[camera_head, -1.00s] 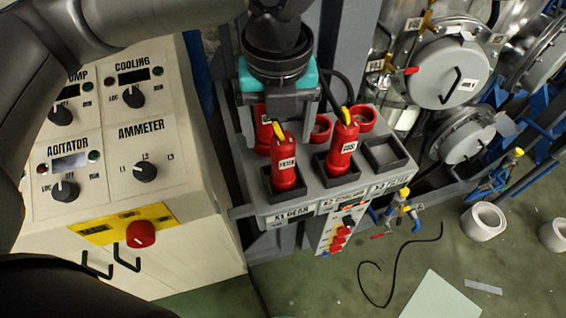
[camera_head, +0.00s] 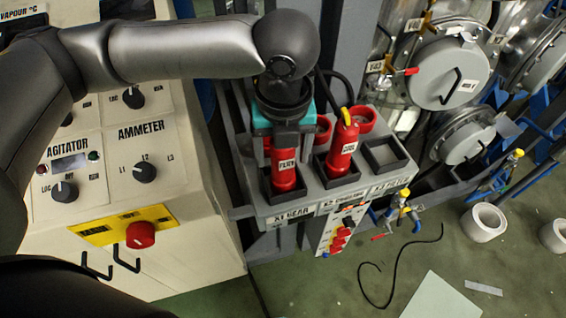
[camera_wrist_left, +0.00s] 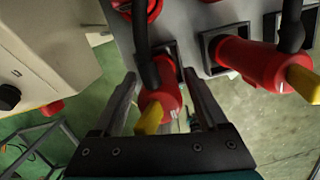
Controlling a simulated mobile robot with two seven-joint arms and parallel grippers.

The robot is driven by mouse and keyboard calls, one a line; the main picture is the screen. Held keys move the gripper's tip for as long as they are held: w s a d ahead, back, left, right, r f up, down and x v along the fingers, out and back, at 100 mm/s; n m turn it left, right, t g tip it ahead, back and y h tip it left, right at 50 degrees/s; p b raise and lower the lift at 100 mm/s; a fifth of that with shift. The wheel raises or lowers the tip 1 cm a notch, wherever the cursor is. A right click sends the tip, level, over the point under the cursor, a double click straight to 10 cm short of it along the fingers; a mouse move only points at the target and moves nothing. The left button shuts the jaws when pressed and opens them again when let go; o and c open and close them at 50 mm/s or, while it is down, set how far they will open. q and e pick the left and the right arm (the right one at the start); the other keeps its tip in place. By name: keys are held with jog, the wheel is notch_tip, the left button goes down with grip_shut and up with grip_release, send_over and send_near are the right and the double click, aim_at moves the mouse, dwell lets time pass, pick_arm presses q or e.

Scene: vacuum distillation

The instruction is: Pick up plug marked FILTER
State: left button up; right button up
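The red plug marked FILTER (camera_head: 285,174) stands in the leftmost square socket, above the label X1 GEAR. My left gripper (camera_head: 284,142) is above it, pointing down, and covers its upper part in the head view. In the left wrist view the plug (camera_wrist_left: 167,96), with its yellow tip and black cable, lies between the two fingers of my left gripper (camera_wrist_left: 160,82). The fingers are apart, with a gap visible beside the plug. My right gripper is not in view.
A second red plug (camera_head: 343,150) stands in the middle socket, close on the right. The right square socket (camera_head: 384,154) is empty. Red round sockets (camera_head: 363,118) sit behind. A control cabinet with an ammeter panel (camera_head: 150,150) stands on the left.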

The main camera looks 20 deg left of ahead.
pick_arm(q)
grip_shut()
dwell(0.4)
jog(key=shift+r, duration=0.15)
